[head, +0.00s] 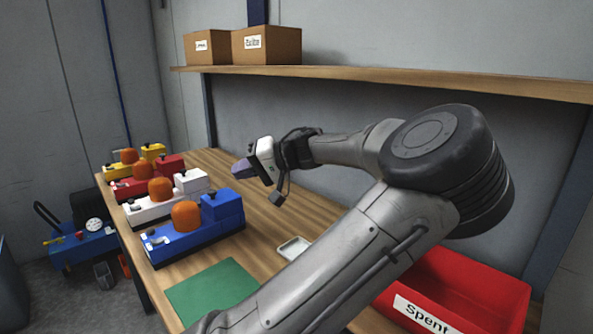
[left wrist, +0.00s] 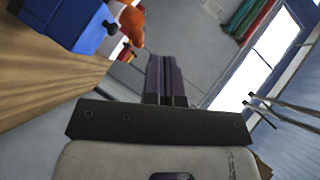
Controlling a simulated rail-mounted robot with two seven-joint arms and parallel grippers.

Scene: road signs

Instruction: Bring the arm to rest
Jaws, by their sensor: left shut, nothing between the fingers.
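My left arm reaches up from the bottom of the head view and bends at a large dark joint on the right. My left gripper (head: 242,170) is held in the air over the wooden bench (head: 262,215), to the right of the row of coloured units. Its purple-grey fingers are together in the left wrist view (left wrist: 166,75), with nothing between them. The gripper appears apart from the units and the bench top. My right gripper is not in view.
Blue (head: 195,237), white (head: 165,205), red (head: 146,182) and yellow (head: 132,165) units with orange domes line the bench's left side. A green mat (head: 212,290), a small white tray (head: 294,249) and a red "Spent" bin (head: 465,290) are nearer. A shelf (head: 400,80) holds two cardboard boxes (head: 266,45).

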